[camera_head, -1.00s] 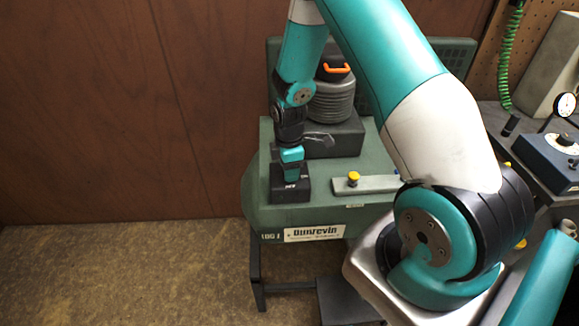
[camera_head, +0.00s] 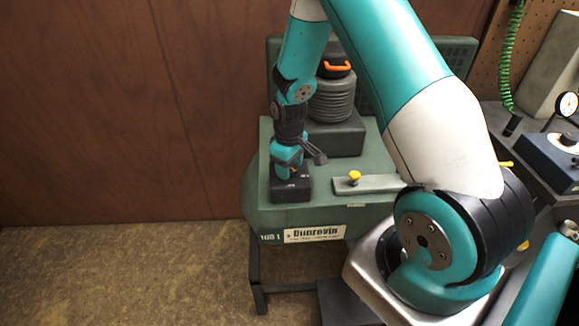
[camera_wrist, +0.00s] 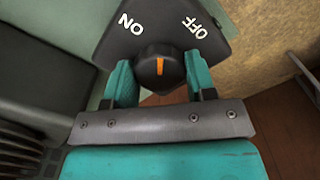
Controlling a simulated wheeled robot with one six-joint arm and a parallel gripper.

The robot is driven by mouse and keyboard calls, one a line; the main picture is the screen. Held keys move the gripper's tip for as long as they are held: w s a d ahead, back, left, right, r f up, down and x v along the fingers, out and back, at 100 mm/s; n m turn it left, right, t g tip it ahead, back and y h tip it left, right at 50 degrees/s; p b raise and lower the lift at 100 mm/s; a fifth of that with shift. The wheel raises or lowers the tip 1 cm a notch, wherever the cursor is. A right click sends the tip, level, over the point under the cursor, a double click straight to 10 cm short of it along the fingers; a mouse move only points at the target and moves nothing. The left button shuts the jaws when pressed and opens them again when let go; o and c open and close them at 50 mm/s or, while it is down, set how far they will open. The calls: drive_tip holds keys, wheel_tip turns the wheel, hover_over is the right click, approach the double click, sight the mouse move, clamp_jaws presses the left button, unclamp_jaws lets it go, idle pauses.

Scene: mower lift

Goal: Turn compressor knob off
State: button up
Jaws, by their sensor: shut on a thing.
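The compressor knob (camera_wrist: 159,68) is a dark round knob with an orange pointer mark. It sits on a black switch box (camera_wrist: 165,28) with white ON and OFF lettering; the box also shows in the head view (camera_head: 290,190). In the wrist view the pointer is directed about midway between ON at the left and OFF at the right. My gripper (camera_head: 288,168) points down over the box, with its teal fingers shut on the knob, one on each side. In the head view the fingers mostly hide the knob.
The box stands on the green compressor (camera_head: 325,215). Behind it is a ribbed grey cylinder (camera_head: 333,103) with an orange handle. A yellow knob (camera_head: 354,176) is to the right. My arm covers much of the right side. Open floor (camera_head: 120,270) lies left.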

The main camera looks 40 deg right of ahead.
drive_tip(key=m, duration=0.4)
drive_tip(key=shift+m, duration=0.3)
drive_tip(key=shift+m+b, duration=0.35)
drive_tip(key=shift+m, duration=1.55)
drive_tip(key=o, duration=0.9)
wheel_tip(320, 180, up, 17)
drive_tip(key=shift+r+b, duration=0.2)
drive_tip(key=shift+b, duration=0.7)
